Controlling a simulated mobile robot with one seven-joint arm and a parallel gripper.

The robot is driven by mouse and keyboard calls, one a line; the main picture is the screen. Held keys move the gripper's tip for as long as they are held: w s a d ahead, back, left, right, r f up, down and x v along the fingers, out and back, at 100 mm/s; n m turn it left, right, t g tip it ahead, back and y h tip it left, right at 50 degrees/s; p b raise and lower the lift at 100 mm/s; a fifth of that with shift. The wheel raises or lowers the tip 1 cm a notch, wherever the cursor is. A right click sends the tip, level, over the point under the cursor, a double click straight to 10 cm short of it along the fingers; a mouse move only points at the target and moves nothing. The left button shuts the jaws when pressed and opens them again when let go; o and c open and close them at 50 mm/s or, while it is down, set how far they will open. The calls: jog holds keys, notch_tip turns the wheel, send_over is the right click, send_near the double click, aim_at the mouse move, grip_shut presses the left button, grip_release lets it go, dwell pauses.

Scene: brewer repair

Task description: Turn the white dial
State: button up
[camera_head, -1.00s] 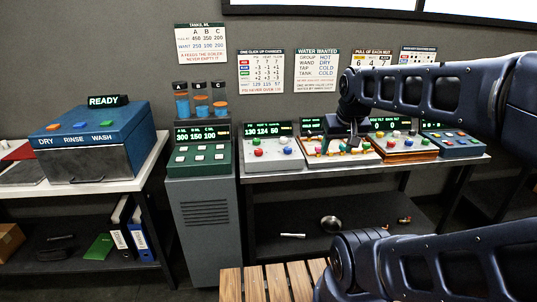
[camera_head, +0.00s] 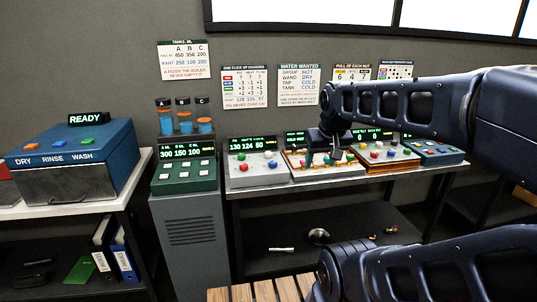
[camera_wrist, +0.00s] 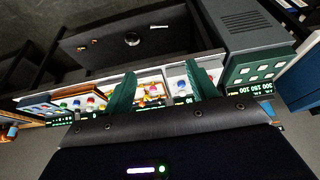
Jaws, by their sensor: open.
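A light grey panel (camera_head: 257,179) with a green-lit display reading 130 124 50 carries red, blue and white knobs; a small white knob (camera_head: 268,155) shows near its back. To its right is a pale panel with orange edges (camera_head: 300,174) and several coloured knobs, partly hidden by my wrist. I cannot tell which white knob is the dial. My gripper (camera_head: 323,163) points down over the orange-edged panel. In the wrist view my gripper (camera_wrist: 163,72) is open, its two green fingers apart, with knobs of these panels showing between them. No contact is visible.
A green panel (camera_head: 183,185) on a grey cabinet stands left. A wood-edged panel (camera_head: 400,163) and a blue panel (camera_head: 440,158) stand right on the same bench. A blue READY box (camera_head: 75,150) is far left. The lower shelf is mostly clear.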

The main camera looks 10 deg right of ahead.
jog(key=w+r+m+g, duration=0.1)
jog(key=w+r+m, duration=0.3)
jog(key=w, duration=0.9)
jog(key=m+g, duration=0.4)
jog(key=m, duration=0.3)
send_over(268, 152)
notch_tip(268, 152, down, 16)
jog(key=f, duration=1)
jog(key=shift+s+d+f, duration=0.1)
jog(key=shift+s+f, duration=0.1)
jog(key=shift+f, duration=0.2)
jog(key=c, duration=1)
